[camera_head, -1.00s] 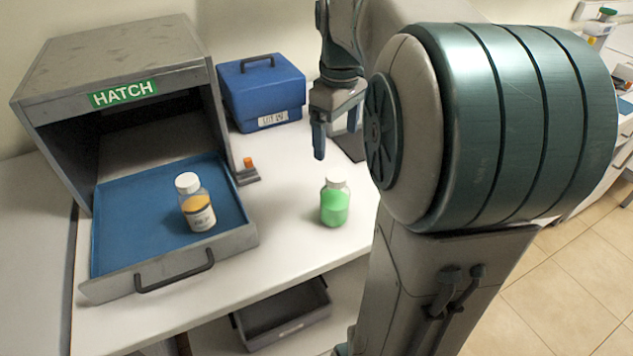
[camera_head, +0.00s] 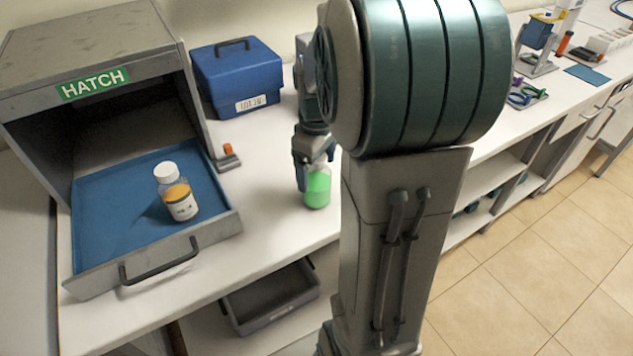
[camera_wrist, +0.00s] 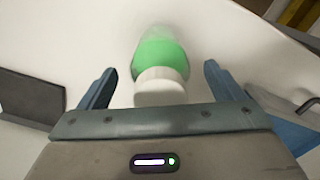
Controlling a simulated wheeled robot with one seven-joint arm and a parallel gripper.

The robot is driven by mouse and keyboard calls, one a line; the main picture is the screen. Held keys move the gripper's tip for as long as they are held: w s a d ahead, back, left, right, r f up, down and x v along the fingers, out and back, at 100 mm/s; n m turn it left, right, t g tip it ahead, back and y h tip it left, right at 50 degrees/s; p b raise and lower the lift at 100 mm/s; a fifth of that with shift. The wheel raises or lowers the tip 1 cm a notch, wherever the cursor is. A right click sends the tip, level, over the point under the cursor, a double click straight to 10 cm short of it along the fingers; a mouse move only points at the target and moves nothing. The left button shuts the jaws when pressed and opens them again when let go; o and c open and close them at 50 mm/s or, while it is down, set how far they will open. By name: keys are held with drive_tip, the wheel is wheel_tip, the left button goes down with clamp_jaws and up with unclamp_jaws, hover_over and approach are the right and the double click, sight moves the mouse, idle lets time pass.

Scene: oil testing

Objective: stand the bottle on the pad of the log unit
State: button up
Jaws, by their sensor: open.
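A bottle of green liquid with a white cap (camera_head: 317,188) stands upright on the white counter, partly hidden by my gripper in the head view. My gripper (camera_head: 316,172) is open and points down over it. In the wrist view the green bottle (camera_wrist: 160,55) and its white cap lie between my two spread blue fingers (camera_wrist: 160,73), with a gap showing on each side. A second bottle, with amber contents and a white label (camera_head: 178,196), stands in the hatch tray. A flat blue pad (camera_head: 588,76) lies on the far right counter; I cannot tell if it is the log unit's.
The hatch (camera_head: 95,85) stands at left with its blue-lined drawer (camera_head: 110,235) pulled out. A blue case (camera_head: 237,75) is behind. A small orange-topped piece (camera_head: 228,155) sits beside the hatch. A grey bin (camera_head: 270,300) is below. Stands and racks (camera_head: 540,55) occupy the right counter.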

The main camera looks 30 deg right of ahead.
drive_tip(key=shift+f, duration=0.3)
drive_tip(key=c, duration=1.7)
clamp_jaws()
drive_tip(key=shift+r, duration=0.2)
